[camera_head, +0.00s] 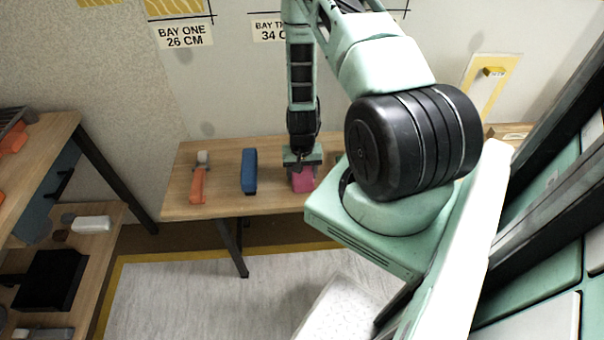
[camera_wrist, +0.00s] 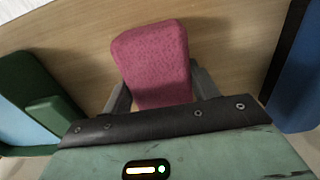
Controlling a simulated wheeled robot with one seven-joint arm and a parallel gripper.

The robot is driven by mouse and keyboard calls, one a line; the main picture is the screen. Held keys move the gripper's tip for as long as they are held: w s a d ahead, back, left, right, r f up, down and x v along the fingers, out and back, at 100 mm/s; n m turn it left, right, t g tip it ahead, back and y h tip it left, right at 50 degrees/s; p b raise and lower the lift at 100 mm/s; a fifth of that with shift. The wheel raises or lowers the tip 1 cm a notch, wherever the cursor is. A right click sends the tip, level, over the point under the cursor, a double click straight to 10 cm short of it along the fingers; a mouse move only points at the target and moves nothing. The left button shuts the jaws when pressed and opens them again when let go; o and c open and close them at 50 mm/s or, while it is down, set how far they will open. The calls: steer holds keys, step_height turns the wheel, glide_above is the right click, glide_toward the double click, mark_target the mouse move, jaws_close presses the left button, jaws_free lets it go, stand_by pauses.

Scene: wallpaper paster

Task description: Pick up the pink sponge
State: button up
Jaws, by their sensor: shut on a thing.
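The pink sponge (camera_head: 303,181) is at the wooden table, under my gripper (camera_head: 302,166). In the wrist view the sponge (camera_wrist: 152,62) fills the space between the two grey fingers of my gripper (camera_wrist: 160,90), one finger on each side. My gripper is shut on it. The near end of the sponge is hidden behind the gripper body. I cannot tell whether the sponge is lifted off the table or still touching it.
On the wooden table (camera_head: 222,182), a blue tool (camera_head: 249,171) and an orange-handled tool (camera_head: 198,180) lie left of the sponge. The wrist view shows a green and light-blue thing (camera_wrist: 38,98) at left. A shelf unit (camera_head: 100,222) stands at far left.

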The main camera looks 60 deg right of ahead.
step_height(320, 180, up, 10)
stand_by(0.6)
steer(key=o, duration=0.4)
steer(key=shift+c, duration=0.2)
steer(key=c, duration=0.4)
